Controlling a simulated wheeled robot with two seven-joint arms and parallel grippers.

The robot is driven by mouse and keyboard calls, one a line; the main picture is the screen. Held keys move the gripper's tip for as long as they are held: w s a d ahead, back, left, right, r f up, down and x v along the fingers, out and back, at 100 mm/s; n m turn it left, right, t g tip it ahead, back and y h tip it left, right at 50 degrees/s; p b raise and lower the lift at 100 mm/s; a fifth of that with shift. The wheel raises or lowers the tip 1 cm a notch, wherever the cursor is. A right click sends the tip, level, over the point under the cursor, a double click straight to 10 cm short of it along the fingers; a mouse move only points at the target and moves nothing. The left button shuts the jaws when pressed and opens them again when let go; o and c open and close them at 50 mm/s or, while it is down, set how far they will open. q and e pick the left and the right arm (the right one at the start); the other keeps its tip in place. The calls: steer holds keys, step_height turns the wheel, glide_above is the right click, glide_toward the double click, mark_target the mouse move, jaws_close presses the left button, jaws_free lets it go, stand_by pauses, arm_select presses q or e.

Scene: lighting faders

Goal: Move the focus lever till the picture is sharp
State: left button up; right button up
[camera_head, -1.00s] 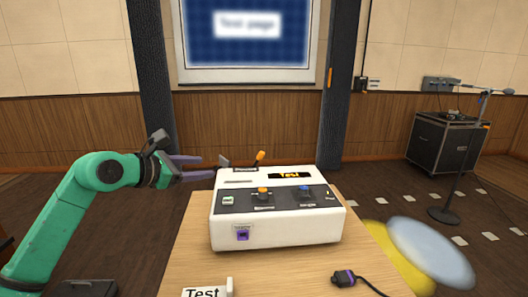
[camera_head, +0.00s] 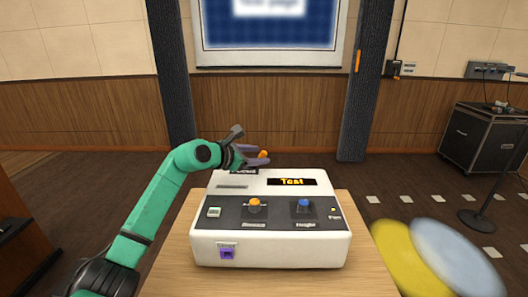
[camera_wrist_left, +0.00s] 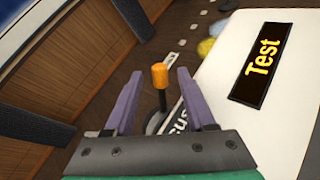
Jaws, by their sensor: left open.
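The white projector box (camera_head: 285,250) stands on a wooden table. Its focus lever has an orange tip (camera_head: 263,154) at the back left edge, by a partly hidden label. In the left wrist view the orange lever knob (camera_wrist_left: 160,76) stands upright on a dark stem between my two purple fingers. My left gripper (camera_head: 258,157) is open around the lever, and gaps show on both sides of the knob (camera_wrist_left: 157,95). The projected picture (camera_head: 270,18) on the wall is cut off at the top, and its text looks blurred. My right gripper is not in view.
The box top has an orange knob (camera_head: 254,204), a blue knob (camera_head: 304,205), a white switch (camera_head: 214,212) and a lit "Test" display (camera_head: 291,182). A purple socket (camera_head: 227,253) is on its front. A black case (camera_head: 482,140) and a stand are at the right.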

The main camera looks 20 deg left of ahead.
mark_target(261, 154)
arm_select(q)
steer(key=shift+x, duration=1.55)
jaws_close()
